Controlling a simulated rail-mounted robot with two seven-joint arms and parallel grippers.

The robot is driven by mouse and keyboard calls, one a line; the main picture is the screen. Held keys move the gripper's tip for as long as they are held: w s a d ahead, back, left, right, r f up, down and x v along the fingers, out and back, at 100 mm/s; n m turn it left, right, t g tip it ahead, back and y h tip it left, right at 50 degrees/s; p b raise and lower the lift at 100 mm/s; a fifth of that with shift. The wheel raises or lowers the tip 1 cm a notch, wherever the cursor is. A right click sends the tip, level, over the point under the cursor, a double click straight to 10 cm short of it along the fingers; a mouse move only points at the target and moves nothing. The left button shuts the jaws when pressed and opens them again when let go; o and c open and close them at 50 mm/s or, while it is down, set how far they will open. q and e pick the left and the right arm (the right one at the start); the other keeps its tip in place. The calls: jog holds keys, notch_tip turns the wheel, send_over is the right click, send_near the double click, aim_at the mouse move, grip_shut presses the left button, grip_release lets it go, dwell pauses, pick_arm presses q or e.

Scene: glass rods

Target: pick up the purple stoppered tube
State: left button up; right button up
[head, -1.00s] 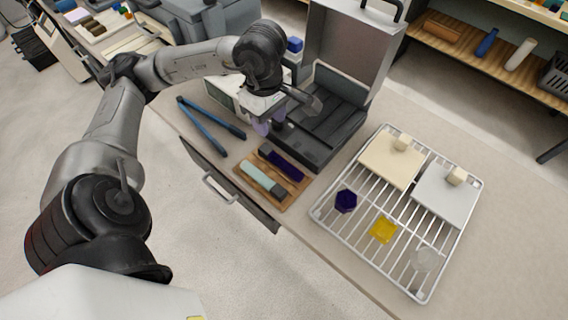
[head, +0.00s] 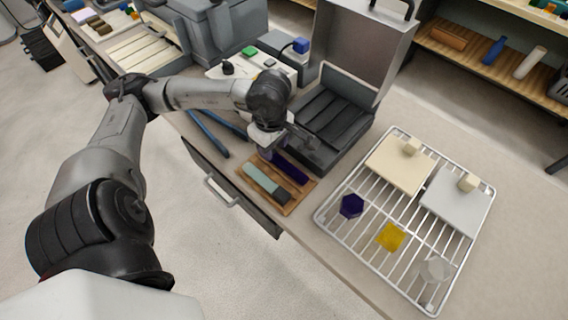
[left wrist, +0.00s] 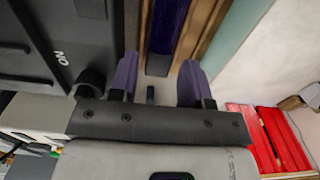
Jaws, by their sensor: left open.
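The purple stoppered tube (head: 292,168) lies on a small wooden tray (head: 300,196), beside a pale green tube (head: 262,179) with a dark end. My left gripper (head: 268,152) is low over the tray's far end, close to the purple tube. In the left wrist view, the open purple-tipped fingers (left wrist: 158,80) stand apart, with the purple tube (left wrist: 168,22) ahead, roughly in line with the gap. The wooden tray (left wrist: 203,25) and green tube (left wrist: 238,30) show to its right. I see no contact with the tube. My right gripper is out of view.
An open dark case (head: 335,120) stands just right of the gripper, close to the tray. Blue-handled long tools (head: 210,135) lie left. A wire rack (head: 370,245) with two lidded plates and small coloured pieces sits right. The counter around the rack is mostly clear.

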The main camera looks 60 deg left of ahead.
pick_arm(q)
jog(key=shift+f, duration=1.45)
jog(key=shift+c, duration=0.3)
jog(key=c, duration=0.6)
